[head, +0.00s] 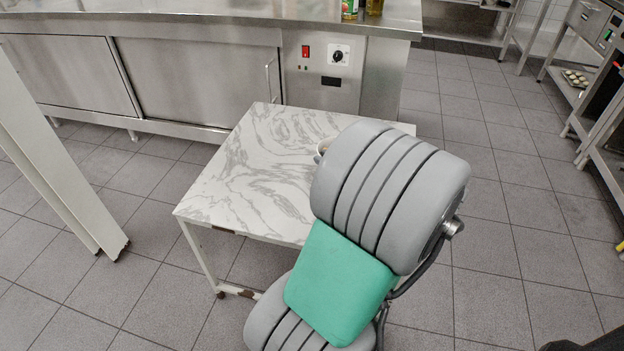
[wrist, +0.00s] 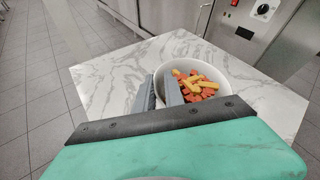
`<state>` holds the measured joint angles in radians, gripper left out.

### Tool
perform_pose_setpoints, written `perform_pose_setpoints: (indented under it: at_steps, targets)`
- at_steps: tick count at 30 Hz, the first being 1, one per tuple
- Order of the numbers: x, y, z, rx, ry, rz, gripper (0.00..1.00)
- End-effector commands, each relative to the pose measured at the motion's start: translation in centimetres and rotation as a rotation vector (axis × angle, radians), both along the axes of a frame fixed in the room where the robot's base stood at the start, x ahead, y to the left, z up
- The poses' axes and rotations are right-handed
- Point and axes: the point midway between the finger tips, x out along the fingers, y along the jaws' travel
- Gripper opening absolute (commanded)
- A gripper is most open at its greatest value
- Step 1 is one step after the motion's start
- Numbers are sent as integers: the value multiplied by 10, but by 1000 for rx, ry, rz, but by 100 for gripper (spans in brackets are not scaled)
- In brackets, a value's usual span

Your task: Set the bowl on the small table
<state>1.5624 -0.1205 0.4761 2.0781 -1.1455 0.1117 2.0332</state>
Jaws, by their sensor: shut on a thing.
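A white bowl (wrist: 212,73) with red and yellow food pieces in it shows in the wrist view. My gripper (wrist: 160,86) is shut on the bowl's near left rim, one finger outside and one inside. The small table (head: 245,165) has a white top with grey marbling and a white frame. The bowl is over the tabletop; I cannot tell whether its base touches it.
A steel counter (head: 190,75) with sliding doors and a control panel stands behind the table. A white post (head: 50,150) is at the left. Shelving (head: 590,85) stands at the far right. The left part of the tabletop is clear, and open tiled floor lies to the right.

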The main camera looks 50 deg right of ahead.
Motion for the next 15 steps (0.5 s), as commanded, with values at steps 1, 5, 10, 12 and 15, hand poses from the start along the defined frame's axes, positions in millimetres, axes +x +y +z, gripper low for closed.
perform_pose_setpoints:
  at_steps: [1, 5, 10, 12, 15]
  targets:
    - [-12, -9, -10, -6, 1, -19, 0]
    - [-21, -17, -12, -8, 5, -30, 0]
    - [12, -21, -28, -7, 5, -25, 0]
    - [29, -24, -36, -8, 5, -24, 0]
    - [54, -29, -48, -8, 6, -24, 0]
